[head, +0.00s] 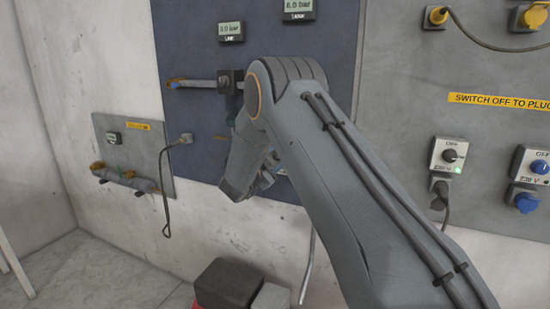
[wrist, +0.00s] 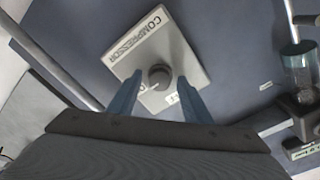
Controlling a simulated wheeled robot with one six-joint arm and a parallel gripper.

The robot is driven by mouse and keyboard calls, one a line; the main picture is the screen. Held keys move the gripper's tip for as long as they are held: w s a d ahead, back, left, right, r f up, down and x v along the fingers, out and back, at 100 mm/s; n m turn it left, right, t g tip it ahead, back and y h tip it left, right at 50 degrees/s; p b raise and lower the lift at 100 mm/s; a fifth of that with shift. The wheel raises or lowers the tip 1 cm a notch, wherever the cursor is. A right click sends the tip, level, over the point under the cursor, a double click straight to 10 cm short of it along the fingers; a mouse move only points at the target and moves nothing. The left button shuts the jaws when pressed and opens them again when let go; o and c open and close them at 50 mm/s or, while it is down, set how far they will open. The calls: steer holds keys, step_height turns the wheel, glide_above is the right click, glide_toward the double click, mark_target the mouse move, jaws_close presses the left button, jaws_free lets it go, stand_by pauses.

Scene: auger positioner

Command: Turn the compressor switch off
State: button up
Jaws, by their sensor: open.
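The compressor switch (wrist: 158,52) is a pale square plate labelled COMPRESSOR with a dark round knob (wrist: 159,77). In the wrist view it sits near the middle, tilted in the picture, on the blue-grey panel. My gripper (wrist: 154,92) is open, its two blue fingers on either side of the knob in the picture. I cannot tell whether the fingers touch the knob. The knob's pointer position is not clear, and part of the plate's lettering is hidden by the fingers. In the head view my arm hides the switch, and my gripper (head: 262,184) shows only partly beside the panel.
The blue panel (head: 300,60) carries displays and a horizontal pipe (head: 197,84). A grey panel (head: 455,60) at the right holds other knobs, sockets and cables. A small panel (head: 150,145) is at the left. A dark box (head: 228,284) stands on the floor below.

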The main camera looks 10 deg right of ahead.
steer(key=c, duration=1)
steer(key=shift+n, duration=0.3)
steer(key=n+b, duration=0.1)
steer(key=n, duration=0.2)
steer(key=shift+n+b, duration=0.3)
steer(key=shift+n, duration=0.1)
steer(key=n, duration=0.4)
steer(key=shift+n, duration=0.3)
steer(key=n, duration=0.4)
steer(key=shift+n+t, duration=0.3)
steer(key=shift+t, duration=0.1)
steer(key=shift+n, duration=2.4)
